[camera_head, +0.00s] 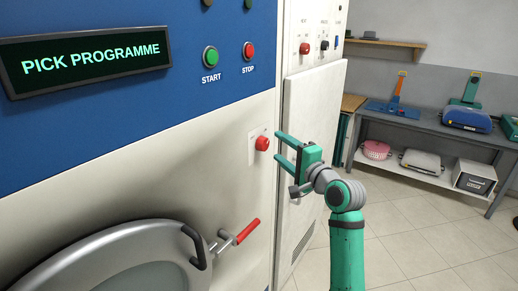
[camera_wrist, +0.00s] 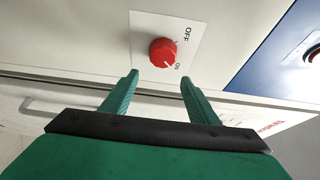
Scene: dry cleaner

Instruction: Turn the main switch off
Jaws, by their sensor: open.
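The main switch is a red rotary knob (camera_head: 262,143) on a white plate, set in the pale front of the machine in the head view. In the wrist view the knob (camera_wrist: 163,52) sits on its plate (camera_wrist: 143,25) with the letters OFF and ON, and its white pointer mark is turned towards ON. My gripper (camera_head: 279,146) is open and empty, close to the right of the knob in the head view. In the wrist view my two green fingers (camera_wrist: 158,80) point at the knob, one towards each side, apart from it.
A blue panel carries a green START button (camera_head: 210,57), a red STOP button (camera_head: 248,50) and a lit display (camera_head: 85,62). Below is a round door (camera_head: 130,238) with a red-gripped handle (camera_head: 248,231). A tall panel (camera_head: 312,150) stands behind my gripper. A grey table (camera_head: 440,135) is further right.

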